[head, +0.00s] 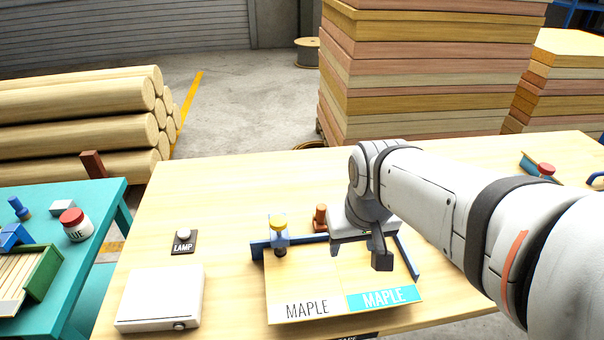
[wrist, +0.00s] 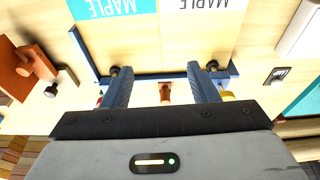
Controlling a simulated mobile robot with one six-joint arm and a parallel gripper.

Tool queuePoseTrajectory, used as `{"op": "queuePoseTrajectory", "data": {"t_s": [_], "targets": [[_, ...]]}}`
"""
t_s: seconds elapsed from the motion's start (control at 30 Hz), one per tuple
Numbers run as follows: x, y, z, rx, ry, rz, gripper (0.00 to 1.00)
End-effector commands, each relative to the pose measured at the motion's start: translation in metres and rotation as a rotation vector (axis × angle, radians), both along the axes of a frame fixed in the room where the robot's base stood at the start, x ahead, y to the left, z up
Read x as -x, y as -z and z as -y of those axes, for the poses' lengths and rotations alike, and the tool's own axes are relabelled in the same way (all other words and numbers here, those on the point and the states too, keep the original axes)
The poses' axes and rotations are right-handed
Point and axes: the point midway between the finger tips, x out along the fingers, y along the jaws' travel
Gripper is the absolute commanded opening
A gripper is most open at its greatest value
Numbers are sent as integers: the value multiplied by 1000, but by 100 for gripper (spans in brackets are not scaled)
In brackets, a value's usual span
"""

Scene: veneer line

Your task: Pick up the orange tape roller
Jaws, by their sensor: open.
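The orange tape roller appears to be the small orange-brown piece with an upright round body (head: 320,217) just behind the blue fence of the maple board. In the wrist view an orange-brown piece (wrist: 165,92) shows between my fingers, beyond their line and partly cut off by my gripper body. My gripper (head: 378,255) is open and empty, above the board's right half and to the right of the piece in the head view. Its fingers also show in the wrist view (wrist: 162,84). A larger orange-brown object with a handle (wrist: 28,68) stands left in the wrist view; my arm hides it in the head view.
The blue fence (head: 262,247) carries a yellow-topped clamp (head: 278,224) close left of the piece. A lamp switch (head: 184,241) and a white box (head: 160,299) are on the left. The table behind the fence is mostly clear. Stacked boards (head: 420,70) rise behind the table.

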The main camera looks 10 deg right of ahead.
Motion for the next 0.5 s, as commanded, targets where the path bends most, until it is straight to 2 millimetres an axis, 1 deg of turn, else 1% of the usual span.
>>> {"op": "queuePoseTrajectory", "data": {"t_s": [0.03,0.07,0.1,0.23,0.3,0.37,0.4,0.5], "targets": [[-16,-4,0,2,-12,-19,54],[-27,-6,0,4,-20,-28,54],[-42,-6,0,7,-33,-41,54],[-92,-2,0,14,-78,-83,54],[-119,5,0,16,-100,-106,54],[-141,13,0,19,-121,-126,54],[-156,19,0,20,-134,-138,54],[-189,39,0,22,-167,-167,54]]}}
